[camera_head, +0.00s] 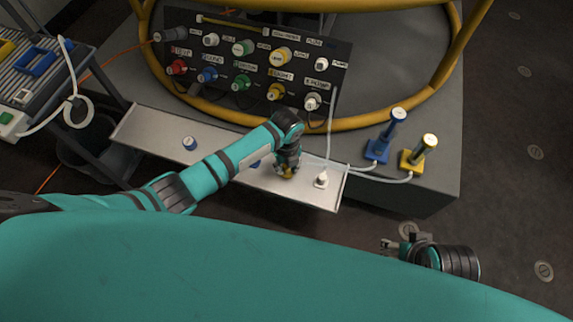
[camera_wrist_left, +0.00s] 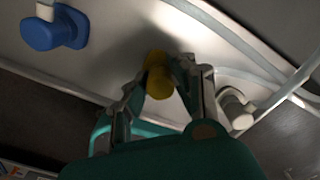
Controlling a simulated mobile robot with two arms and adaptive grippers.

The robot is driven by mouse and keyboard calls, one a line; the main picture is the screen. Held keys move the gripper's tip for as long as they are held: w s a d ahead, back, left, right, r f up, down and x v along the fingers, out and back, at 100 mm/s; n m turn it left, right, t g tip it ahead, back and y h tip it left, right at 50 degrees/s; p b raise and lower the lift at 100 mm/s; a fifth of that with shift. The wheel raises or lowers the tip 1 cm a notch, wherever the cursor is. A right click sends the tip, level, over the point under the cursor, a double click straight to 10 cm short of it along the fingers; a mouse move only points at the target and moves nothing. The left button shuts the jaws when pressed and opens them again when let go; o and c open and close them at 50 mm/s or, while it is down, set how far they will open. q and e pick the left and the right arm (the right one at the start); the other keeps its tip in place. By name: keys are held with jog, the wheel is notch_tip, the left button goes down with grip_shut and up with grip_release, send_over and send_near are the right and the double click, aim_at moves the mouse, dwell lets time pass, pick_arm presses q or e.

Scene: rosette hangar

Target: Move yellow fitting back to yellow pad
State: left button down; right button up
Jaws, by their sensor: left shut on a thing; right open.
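My left gripper (camera_head: 287,170) is over the silver shelf (camera_head: 140,130), pointing down. It is shut on the yellow fitting, which shows between its fingers in the left wrist view (camera_wrist_left: 157,80). In the head view the fitting is mostly hidden by the gripper. I cannot tell whether the fitting touches the shelf. No yellow pad shows clearly on the shelf; the area under the gripper is hidden. My right gripper (camera_head: 389,243) is open and empty, low at the right, apart from the shelf.
A blue fitting (camera_head: 190,143) and a white fitting (camera_head: 321,180) stand on the shelf. A second blue piece (camera_head: 254,163) shows behind my left arm. A black panel (camera_head: 225,80) of coloured connectors stands behind. Blue (camera_head: 377,150) and yellow (camera_head: 411,160) based handles stand right.

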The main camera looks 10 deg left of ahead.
jog(key=shift+w+d, duration=0.1)
jog(key=shift+w, duration=0.25)
jog(key=shift+s+f, duration=0.15)
jog(key=shift+f, duration=0.1)
pick_arm(q)
jog(key=c, duration=1)
grip_release()
pick_arm(e)
jog(key=shift+s, duration=0.1)
jog(key=shift+r, duration=0.1)
pick_arm(q)
notch_tip(320, 180, up, 12)
jog(key=shift+f, duration=0.1)
